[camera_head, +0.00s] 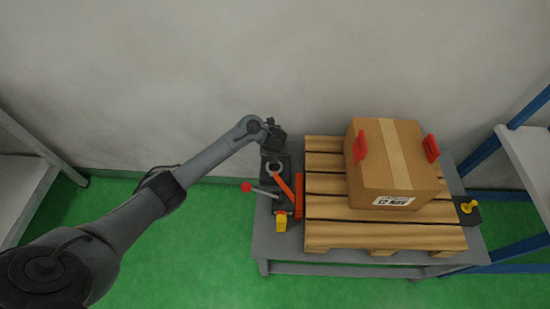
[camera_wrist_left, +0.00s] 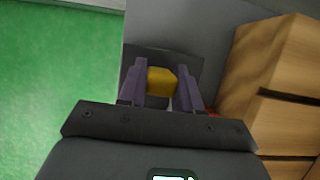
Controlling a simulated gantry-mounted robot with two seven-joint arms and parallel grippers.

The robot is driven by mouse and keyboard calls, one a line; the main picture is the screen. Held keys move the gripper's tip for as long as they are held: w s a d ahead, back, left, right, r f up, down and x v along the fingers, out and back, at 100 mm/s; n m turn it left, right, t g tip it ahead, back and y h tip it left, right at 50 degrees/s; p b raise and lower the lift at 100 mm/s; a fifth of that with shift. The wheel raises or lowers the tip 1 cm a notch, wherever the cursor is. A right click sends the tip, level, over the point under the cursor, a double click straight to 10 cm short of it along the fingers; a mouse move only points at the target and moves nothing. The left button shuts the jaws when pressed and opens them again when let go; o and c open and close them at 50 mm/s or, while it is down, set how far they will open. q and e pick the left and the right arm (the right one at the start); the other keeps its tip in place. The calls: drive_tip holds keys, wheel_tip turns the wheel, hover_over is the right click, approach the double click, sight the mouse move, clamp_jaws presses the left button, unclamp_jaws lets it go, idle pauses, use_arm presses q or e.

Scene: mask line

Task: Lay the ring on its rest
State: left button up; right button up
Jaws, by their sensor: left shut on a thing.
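My left gripper (camera_head: 272,140) is over the far left corner of the grey table. In the left wrist view, the gripper (camera_wrist_left: 161,88) is shut on a small yellow piece (camera_wrist_left: 161,81), which sits between its two fingers. Arm and gripper hide this piece in the head view. My right gripper is not in view.
A lever with a red ball (camera_head: 245,187), an orange bar (camera_head: 285,190) and a yellow block (camera_head: 281,223) lie along the table's left side. A wooden pallet (camera_head: 325,212) bears a carton (camera_head: 385,185) with red handles. A yellow knob (camera_head: 469,206) stands at the right.

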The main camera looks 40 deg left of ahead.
use_arm(q)
drive_tip(key=shift+f, duration=0.5)
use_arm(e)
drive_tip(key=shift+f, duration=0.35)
use_arm(q)
drive_tip(key=o, duration=1.1)
drive_tip(key=shift+c, duration=0.2)
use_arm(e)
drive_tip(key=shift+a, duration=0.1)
use_arm(q)
drive_tip(key=shift+r, duration=0.1)
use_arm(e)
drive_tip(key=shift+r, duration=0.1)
use_arm(q)
drive_tip(key=p+v, duration=0.9)
drive_tip(key=v, duration=0.3)
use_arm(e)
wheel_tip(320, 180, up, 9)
